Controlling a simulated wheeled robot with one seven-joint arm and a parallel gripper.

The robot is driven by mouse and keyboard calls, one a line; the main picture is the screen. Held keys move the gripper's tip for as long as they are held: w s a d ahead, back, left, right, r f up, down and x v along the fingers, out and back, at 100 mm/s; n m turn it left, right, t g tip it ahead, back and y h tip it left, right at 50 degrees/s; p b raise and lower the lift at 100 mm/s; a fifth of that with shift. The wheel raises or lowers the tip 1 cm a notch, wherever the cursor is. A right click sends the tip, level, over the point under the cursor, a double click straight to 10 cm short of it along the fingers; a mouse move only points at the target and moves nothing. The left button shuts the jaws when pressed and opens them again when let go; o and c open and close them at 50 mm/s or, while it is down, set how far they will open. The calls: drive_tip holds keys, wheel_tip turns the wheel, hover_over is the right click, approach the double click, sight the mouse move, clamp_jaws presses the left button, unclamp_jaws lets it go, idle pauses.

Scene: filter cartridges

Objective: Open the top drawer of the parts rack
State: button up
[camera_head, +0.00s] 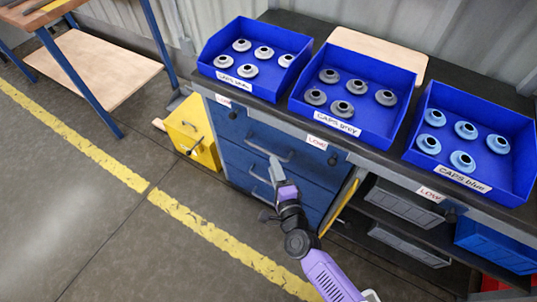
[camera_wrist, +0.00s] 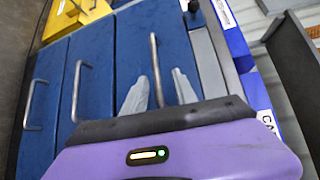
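The parts rack has a blue three-drawer unit under its worktop. The top drawer (camera_head: 240,128) looks shut, its front flush with the frame. Its grey bar handle (camera_head: 257,149) runs across the front. My gripper (camera_head: 275,161) reaches up to this handle from the front. In the wrist view the picture is turned sideways, and the top drawer's handle (camera_wrist: 154,60) lies between the two grey fingers of my gripper (camera_wrist: 158,78). The fingers stand apart with gaps on both sides of the bar. I cannot tell whether either touches it.
The lower drawers' handles (camera_wrist: 77,90) sit left in the wrist view. Blue bins of caps (camera_head: 318,135) stand on the worktop (camera_head: 285,98). A yellow box (camera_head: 192,133) stands left of the drawers. Grey crates (camera_head: 405,204) fill shelves at right. Floor in front is clear.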

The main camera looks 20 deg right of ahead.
sight(269, 152)
drive_tip(key=shift+m, duration=0.4)
drive_tip(key=w, duration=0.2)
drive_tip(key=w+d+f+b, duration=0.1)
drive_tip(key=w, duration=0.2)
drive_tip(key=w+f, duration=0.1)
drive_tip(key=w, duration=0.1)
drive_tip(key=shift+w+d+b, duration=0.2)
drive_tip(key=shift+w+b, duration=0.1)
drive_tip(key=shift+w, duration=0.1)
clamp_jaws()
idle(0.8)
